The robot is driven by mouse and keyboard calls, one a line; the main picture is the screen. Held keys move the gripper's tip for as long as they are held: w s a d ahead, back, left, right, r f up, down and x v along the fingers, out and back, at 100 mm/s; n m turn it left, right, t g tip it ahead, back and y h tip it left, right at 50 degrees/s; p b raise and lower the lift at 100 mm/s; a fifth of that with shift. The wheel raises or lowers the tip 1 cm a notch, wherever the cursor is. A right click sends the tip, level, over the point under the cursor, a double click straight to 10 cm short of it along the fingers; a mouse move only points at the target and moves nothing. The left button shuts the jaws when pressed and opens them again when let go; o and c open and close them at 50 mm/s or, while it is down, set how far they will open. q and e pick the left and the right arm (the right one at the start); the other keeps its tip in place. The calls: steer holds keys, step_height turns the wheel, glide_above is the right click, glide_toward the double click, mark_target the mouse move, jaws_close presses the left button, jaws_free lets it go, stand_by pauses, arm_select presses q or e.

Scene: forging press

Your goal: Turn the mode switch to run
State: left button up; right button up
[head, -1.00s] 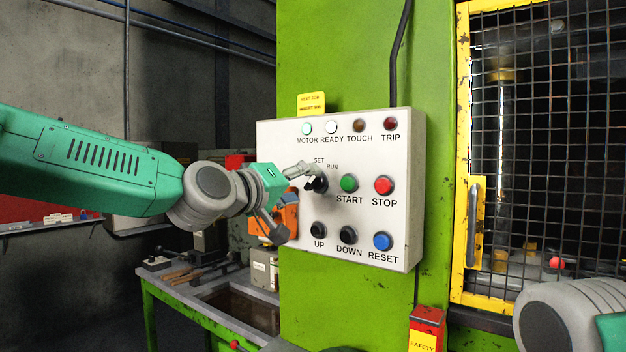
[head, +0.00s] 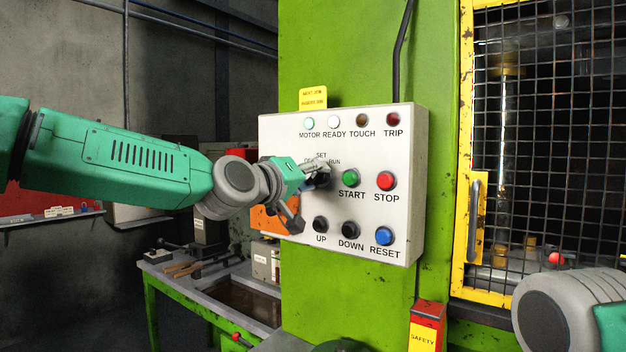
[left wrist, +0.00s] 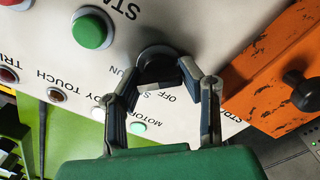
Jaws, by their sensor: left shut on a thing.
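The mode switch is a round black knob (left wrist: 157,58) on the pale control panel (head: 275,140), below the SET label and beside RUN. In the head view the knob (head: 321,182) is partly hidden by my left gripper (head: 318,170). In the left wrist view the two fingers of my left gripper (left wrist: 160,75) close on the knob from both sides. The OFF and RUN labels show beside the fingers there. Which mark the knob points to cannot be told. My right gripper is not in view.
The green START button (head: 350,178) and red STOP button (head: 386,180) sit close to the right of the switch. The black UP (head: 320,224) and DOWN (head: 349,229) buttons are below. A mesh guard door (head: 540,150) is at right.

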arm_select(q)
steer(key=o, duration=1.2)
steer(key=shift+f, duration=0.1)
steer(key=shift+c, duration=0.2)
steer(key=shift+s+a, duration=0.1)
steer(key=shift+a, duration=0.05)
steer(key=v, duration=1.1)
steer(key=shift+s+a, duration=0.2)
steer(key=shift+a, duration=0.05)
steer(key=shift+f, duration=0.1)
